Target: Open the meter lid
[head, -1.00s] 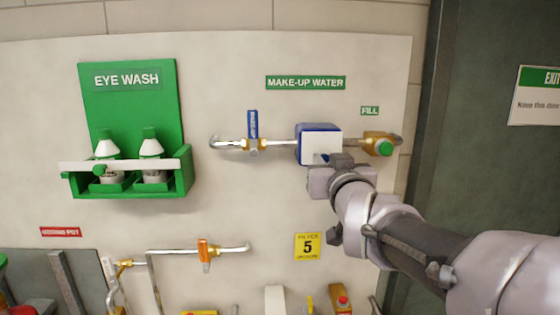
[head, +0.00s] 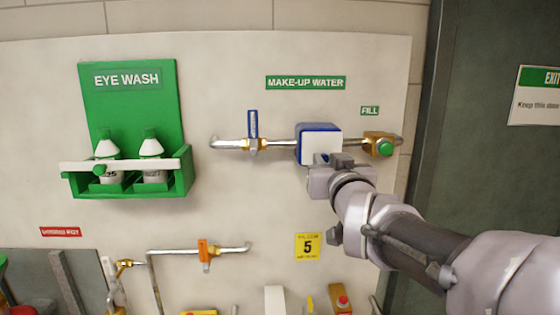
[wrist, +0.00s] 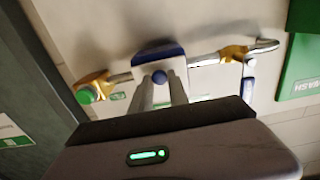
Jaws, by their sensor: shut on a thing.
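The meter is a blue-edged box with a white front lid (head: 318,145), set in the pipe under the MAKE-UP WATER sign. The lid looks closed in the head view. The wrist view shows the meter's white face (wrist: 152,68) and a round blue knob (wrist: 159,76) on it. My gripper (wrist: 161,84) has a finger on each side of this knob and is shut on it. In the head view my gripper (head: 330,165) covers the lower right of the lid, so the fingertips are partly hidden there.
A blue-handled valve (head: 253,128) is on the pipe left of the meter. A brass valve with a green knob (head: 384,148) is close on the right. The eye wash station (head: 130,120) hangs further left. An orange-handled valve (head: 205,250) sits lower.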

